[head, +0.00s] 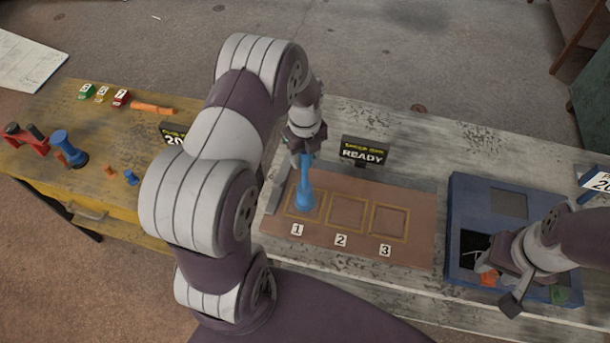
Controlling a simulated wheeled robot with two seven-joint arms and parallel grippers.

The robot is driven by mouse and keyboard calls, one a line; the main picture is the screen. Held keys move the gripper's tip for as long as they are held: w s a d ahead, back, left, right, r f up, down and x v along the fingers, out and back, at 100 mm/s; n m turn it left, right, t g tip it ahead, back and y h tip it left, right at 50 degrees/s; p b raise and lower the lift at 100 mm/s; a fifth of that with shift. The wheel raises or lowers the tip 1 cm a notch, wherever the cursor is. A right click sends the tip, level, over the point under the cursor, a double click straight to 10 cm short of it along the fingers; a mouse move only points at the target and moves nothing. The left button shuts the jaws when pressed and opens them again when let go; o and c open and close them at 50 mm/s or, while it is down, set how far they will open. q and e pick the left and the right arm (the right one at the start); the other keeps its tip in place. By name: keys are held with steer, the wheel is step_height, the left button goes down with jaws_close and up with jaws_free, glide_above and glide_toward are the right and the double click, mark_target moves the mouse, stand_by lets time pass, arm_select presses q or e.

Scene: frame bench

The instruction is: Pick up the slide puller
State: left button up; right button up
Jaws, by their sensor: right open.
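A blue tool (305,190) with a narrow neck and a wider foot, which may be the slide puller, is upright at square 1 of the brown board (340,248). My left gripper (304,156) is directly above it with its fingertips at the tool's top; whether they are closed on it is too small to tell. A second, thicker blue tool (68,149) is on the yellow bench at the left. My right gripper (495,281) is open over the blue box (484,193) at the right, near its dark opening. It partly hides orange and green pieces there.
A sign reading READY (363,152) stands behind the board. Squares 2 (346,213) and 3 (389,220) look empty. The yellow bench (115,140) carries a red tool (27,138), small numbered blocks (103,94) and an orange stick (152,109). My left arm hides the middle.

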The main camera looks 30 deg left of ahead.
arm_select(q)
jaws_close()
stand_by(1.2)
